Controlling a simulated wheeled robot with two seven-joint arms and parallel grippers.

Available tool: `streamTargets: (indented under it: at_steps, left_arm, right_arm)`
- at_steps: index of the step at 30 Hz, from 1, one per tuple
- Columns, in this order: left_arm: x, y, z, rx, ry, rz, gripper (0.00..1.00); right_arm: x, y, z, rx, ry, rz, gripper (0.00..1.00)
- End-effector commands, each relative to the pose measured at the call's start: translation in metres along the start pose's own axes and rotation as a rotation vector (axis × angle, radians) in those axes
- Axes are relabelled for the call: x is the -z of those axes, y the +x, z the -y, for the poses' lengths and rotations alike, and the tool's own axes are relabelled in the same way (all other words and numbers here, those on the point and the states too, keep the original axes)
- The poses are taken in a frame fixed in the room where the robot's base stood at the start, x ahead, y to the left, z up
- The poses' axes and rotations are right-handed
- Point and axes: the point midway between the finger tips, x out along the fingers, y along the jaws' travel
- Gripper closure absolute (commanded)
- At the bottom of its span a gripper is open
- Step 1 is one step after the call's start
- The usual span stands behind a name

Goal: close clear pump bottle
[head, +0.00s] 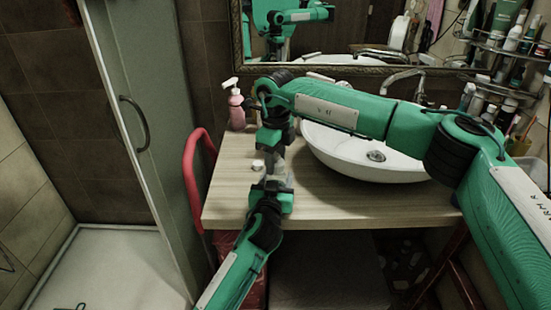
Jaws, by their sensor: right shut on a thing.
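The clear pump bottle (279,171) stands near the front left of the wooden counter, mostly hidden between my two grippers. A small white piece (257,165), which looks like its pump head, shows at the left of it. My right gripper (270,154) points down from above and is shut on the upper part of the bottle. Whether the top is seated on the body is hidden. My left gripper (274,180) comes up from below at the counter's front edge, with its fingers at the lower part of the bottle. I cannot tell whether they are closed on it.
A pink bottle with a white pump (236,110) stands at the counter's back left. A white basin (350,158) is to the right, under my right arm, with a faucet (408,78) behind. Bare wooden counter (320,207) lies in front. A red chair (190,165) stands at left.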

Motion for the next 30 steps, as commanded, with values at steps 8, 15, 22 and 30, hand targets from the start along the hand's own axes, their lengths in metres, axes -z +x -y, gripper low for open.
streamTargets:
  at_steps: [8,15,22,30]
  left_arm:
    - [0.000,0.000,0.000,-0.001,0.001,0.001,1.00]
    - [0.000,0.000,0.000,-0.001,0.000,0.000,1.00]
    - [0.000,0.000,0.000,0.000,0.000,0.001,1.00]
    - [0.000,0.000,0.000,0.000,0.000,0.001,1.00]
  right_arm:
    - [0.000,0.000,0.000,0.000,0.411,0.001,0.85]
    - [0.000,0.000,0.000,0.000,0.397,0.001,0.40]
    - [0.000,0.000,0.000,0.000,0.395,0.001,0.32]
    - [-0.001,-0.017,0.001,0.002,0.395,0.002,0.32]
